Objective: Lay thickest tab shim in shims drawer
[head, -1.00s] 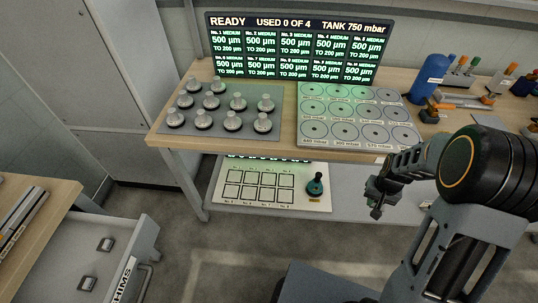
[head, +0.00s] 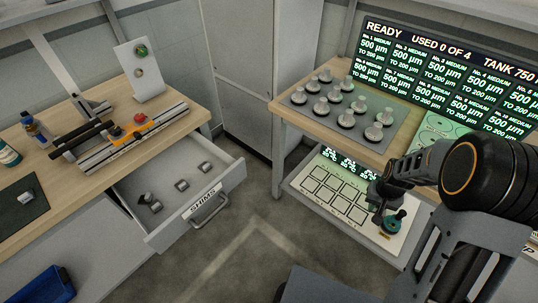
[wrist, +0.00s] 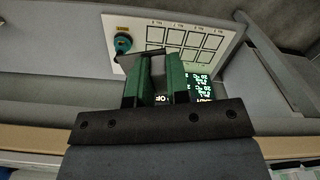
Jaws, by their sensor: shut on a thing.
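The shims drawer (head: 226,182) stands open at the left in the head view, its front marked SHIMS. Several small grey shims (head: 181,185) lie spread on its floor. My gripper (head: 377,212) is at the right, over the lower shelf of the far bench and well apart from the drawer. In the wrist view its green-padded fingers (wrist: 160,72) are shut on a dark flat piece (wrist: 128,58), seen edge-on across the fingertips. I take it to be the tab shim; its thickness cannot be judged.
A green-knobbed lever (head: 394,222) stands on the shelf panel (head: 330,194) beside my gripper. Above are a tray of grey knobbed weights (head: 349,119) and a lit display (head: 420,62). A wooden bench (head: 70,180) is over the drawer. Open floor lies between the benches.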

